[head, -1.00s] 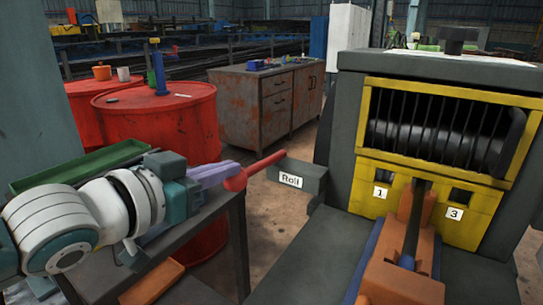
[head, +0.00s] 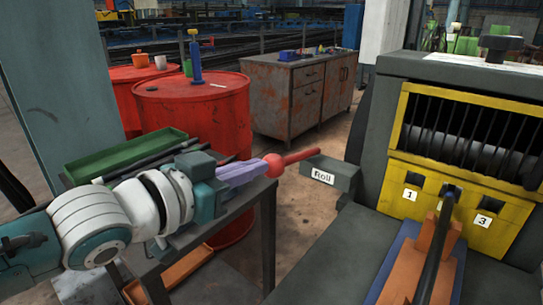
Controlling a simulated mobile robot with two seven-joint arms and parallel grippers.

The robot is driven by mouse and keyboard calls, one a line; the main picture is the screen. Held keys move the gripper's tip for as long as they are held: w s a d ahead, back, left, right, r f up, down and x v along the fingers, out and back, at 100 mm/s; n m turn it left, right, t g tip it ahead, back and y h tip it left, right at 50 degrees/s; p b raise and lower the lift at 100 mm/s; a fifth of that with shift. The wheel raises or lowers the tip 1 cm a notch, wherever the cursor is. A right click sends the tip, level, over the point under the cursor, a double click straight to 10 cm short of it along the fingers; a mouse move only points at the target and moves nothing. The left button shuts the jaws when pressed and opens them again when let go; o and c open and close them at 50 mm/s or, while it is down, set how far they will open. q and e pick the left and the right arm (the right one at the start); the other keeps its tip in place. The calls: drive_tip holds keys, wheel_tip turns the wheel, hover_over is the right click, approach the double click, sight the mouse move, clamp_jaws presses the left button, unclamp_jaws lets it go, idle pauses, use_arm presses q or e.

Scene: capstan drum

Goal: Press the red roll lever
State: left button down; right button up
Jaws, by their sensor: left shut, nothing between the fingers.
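The red roll lever (head: 295,159) is a rod with a round red knob at its left end. Its right end meets the grey box with a white "Roll" label (head: 323,177), on the left side of the machine. My left gripper (head: 260,168), with purple fingers, is shut and empty. Its fingertips are at the knob and appear to touch it, overlapping its left side. Whether they press on it I cannot tell. My right gripper is not in view.
A dark table with a green tray (head: 125,157) stands below my left arm. Red drums (head: 190,110) and a rusty cabinet (head: 290,95) stand behind. The machine's yellow front (head: 455,215) has numbered slots; a dark bar between orange blocks (head: 405,275) lies before it.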

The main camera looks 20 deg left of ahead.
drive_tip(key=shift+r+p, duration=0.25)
drive_tip(key=shift+p, duration=0.05)
use_arm(q)
drive_tip(key=f+v, duration=0.1)
drive_tip(key=v, duration=0.7)
drive_tip(key=shift+s+a+f, duration=0.15)
drive_tip(key=shift+s+f, duration=0.3)
drive_tip(key=shift+f, duration=0.15)
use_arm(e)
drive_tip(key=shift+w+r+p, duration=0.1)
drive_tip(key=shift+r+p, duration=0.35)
use_arm(q)
drive_tip(key=s+r+n+g+y+p, duration=0.1)
drive_tip(key=s+r+g+y+p, duration=0.2)
drive_tip(key=s+r+g+p, duration=0.5)
drive_tip(key=s+r+n+g+y+p, duration=0.15)
drive_tip(key=s+g+p, duration=0.3)
drive_tip(key=s, duration=0.85)
wheel_tip(320, 180, up, 36)
drive_tip(key=t+p, duration=0.1)
drive_tip(key=p, duration=3.6)
drive_tip(key=shift+w+d, duration=0.35)
drive_tip(key=shift+w, duration=0.05)
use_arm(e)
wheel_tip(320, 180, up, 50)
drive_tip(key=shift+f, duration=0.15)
use_arm(q)
drive_tip(key=shift+f+y, duration=0.15)
drive_tip(key=shift+y, duration=0.1)
